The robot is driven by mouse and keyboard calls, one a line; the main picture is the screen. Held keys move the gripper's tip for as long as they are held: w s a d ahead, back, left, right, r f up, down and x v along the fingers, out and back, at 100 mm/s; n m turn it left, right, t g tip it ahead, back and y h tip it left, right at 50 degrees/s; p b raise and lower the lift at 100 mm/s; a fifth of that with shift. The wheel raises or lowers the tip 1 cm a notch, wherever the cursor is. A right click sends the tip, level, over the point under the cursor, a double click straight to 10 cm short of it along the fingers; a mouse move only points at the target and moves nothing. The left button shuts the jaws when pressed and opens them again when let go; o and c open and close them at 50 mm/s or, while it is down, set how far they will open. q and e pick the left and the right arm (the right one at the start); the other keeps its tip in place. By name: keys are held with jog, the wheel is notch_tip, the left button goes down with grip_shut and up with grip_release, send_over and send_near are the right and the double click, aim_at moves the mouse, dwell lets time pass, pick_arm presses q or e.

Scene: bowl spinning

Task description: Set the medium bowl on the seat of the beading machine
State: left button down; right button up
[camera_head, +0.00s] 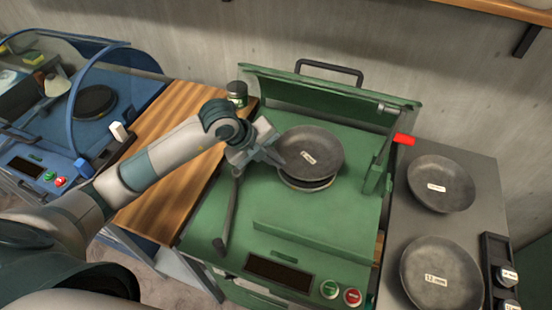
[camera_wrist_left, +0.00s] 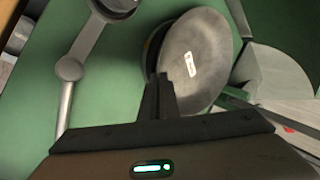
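The medium bowl (camera_head: 318,143), grey with a white label, is over the round seat (camera_head: 307,186) of the green beading machine (camera_head: 225,225). The bowl looks tilted and off-centre, and the near part of the seat shows below it. My left gripper (camera_head: 276,156) is at the bowl's left rim. In the left wrist view the two fingers (camera_wrist_left: 160,92) are close together on the rim of the bowl (camera_wrist_left: 198,58), whose body hides part of the seat. I cannot tell whether the bowl touches the seat. My right gripper is in neither view.
Two more grey bowls, one at the back (camera_head: 441,184) and one in front (camera_head: 441,275), lie on a grey side table (camera_head: 488,205) at right. A jar (camera_head: 237,93) stands on the wooden top (camera_head: 170,125). A blue machine (camera_head: 110,65) is at left. The machine's raised green lid (camera_head: 345,90) stands behind.

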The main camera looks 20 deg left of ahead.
pick_arm(q)
jog(key=c, duration=2.5)
grip_release()
jog(key=o, duration=0.6)
jog(key=shift+c, duration=0.2)
jog(key=shift+s+a+r, duration=0.1)
jog(key=b+v, duration=0.4)
jog(key=v, duration=1.3)
jog(key=shift+r, duration=0.15)
